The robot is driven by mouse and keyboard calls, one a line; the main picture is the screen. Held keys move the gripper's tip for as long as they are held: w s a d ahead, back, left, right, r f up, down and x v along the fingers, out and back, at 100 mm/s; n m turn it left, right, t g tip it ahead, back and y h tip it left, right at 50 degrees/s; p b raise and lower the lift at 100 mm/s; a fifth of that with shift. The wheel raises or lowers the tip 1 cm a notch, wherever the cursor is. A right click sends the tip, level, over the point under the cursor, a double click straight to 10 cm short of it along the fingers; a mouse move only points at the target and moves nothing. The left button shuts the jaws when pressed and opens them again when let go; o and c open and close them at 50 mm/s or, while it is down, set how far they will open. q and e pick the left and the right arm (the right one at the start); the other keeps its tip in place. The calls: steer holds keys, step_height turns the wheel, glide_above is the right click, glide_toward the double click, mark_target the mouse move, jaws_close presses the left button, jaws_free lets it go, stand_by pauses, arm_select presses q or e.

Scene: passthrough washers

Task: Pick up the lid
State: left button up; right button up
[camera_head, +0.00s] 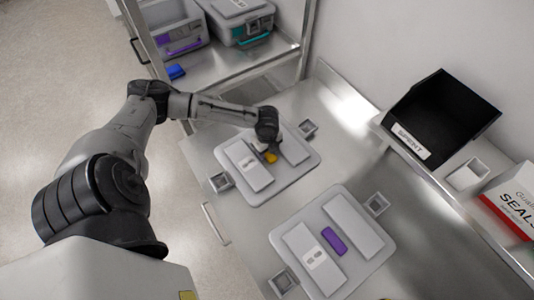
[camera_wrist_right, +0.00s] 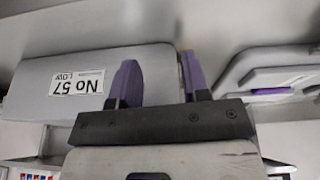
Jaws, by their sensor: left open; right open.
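Two light grey square lids with raised bars lie on the metal worktop in the head view. The far lid (camera_head: 292,180) has a yellow piece (camera_head: 270,157) at its middle. The near lid (camera_head: 362,262) has a purple handle (camera_head: 334,240) between its bars. My left gripper (camera_head: 267,148) is over the far lid, close to the yellow piece; its fingers are small and partly hidden by the wrist, and contact cannot be told. My right gripper (camera_wrist_right: 158,78) shows purple fingers spread apart, with nothing between them. A grey part labelled "No 57 LOW" (camera_wrist_right: 40,95) is beyond it.
Small square metal cups (camera_head: 376,204) stand at the lids' corners. A black bin (camera_head: 440,112) and a red-white box (camera_head: 515,205) sit on the right ledge. A shelf at the back holds grey cases (camera_head: 240,22) and a blue item (camera_head: 176,72).

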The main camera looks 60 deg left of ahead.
arm_select(q)
steer(key=shift+f, duration=0.35)
steer(key=shift+c, duration=0.5)
jaws_close()
